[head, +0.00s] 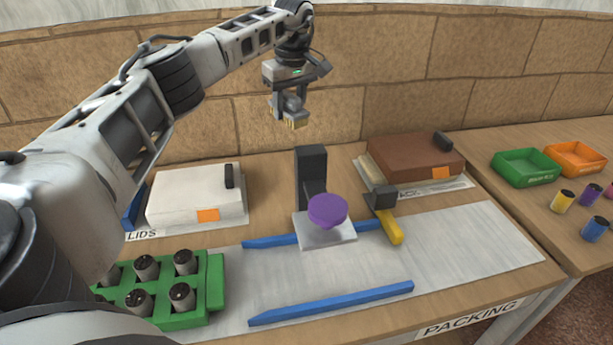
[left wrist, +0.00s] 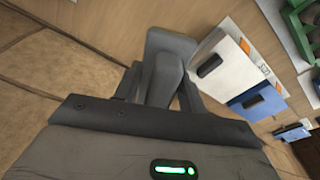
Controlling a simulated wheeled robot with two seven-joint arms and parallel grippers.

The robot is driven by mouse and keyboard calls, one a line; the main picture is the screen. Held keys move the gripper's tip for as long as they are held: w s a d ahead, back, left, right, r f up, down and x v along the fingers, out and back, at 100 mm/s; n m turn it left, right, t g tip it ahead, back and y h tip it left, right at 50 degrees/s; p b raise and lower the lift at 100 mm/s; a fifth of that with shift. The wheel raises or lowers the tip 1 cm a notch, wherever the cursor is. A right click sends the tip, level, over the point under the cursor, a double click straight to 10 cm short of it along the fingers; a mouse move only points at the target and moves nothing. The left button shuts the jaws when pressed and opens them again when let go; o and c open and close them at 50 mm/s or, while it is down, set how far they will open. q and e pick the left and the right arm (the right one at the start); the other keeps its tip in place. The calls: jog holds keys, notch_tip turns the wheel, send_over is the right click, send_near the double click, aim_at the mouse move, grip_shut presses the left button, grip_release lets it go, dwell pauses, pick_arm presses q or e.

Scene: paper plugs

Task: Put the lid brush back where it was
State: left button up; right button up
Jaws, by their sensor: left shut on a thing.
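My left gripper (head: 289,106) hangs in the air in front of the stone wall, high above the back of the table. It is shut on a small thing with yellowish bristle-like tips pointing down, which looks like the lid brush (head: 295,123). The gripper's fingers hide most of it. The white box (head: 190,197) behind the "LIDS" label stands below and to the left of the gripper. My right gripper is not in view.
A purple disc (head: 327,210) sits on a pale plate by a dark post (head: 311,172). Blue rails (head: 330,303) edge the grey strip. A yellow-handled tool (head: 390,225), brown box (head: 415,158) and green rack (head: 215,285) stand around. Green and orange trays (head: 525,168) are right.

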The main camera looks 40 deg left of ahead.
pick_arm(q)
jog(key=shift+w+f+b, duration=0.3)
jog(key=shift+f+b, duration=0.2)
jog(key=shift+f, duration=0.1)
jog(key=shift+w+f+b, duration=0.25)
jog(key=shift+f+b, duration=0.2)
jog(key=shift+f, duration=0.1)
jog(key=s+f+b, duration=0.1)
jog(key=f+b, duration=0.1)
jog(key=shift+s+b, duration=0.15)
jog(key=shift+b, duration=0.2)
jog(key=b, duration=0.4)
send_over(291, 187)
notch_tip(291, 187, down, 4)
jog(key=f, duration=0.4)
jog(key=f+b, duration=0.1)
jog(key=f, duration=0.2)
jog(key=f+b, duration=0.1)
jog(key=f, duration=0.3)
jog(key=shift+s+d+f, duration=0.1)
jog(key=shift+d+f, duration=0.15)
jog(key=shift+f, duration=0.05)
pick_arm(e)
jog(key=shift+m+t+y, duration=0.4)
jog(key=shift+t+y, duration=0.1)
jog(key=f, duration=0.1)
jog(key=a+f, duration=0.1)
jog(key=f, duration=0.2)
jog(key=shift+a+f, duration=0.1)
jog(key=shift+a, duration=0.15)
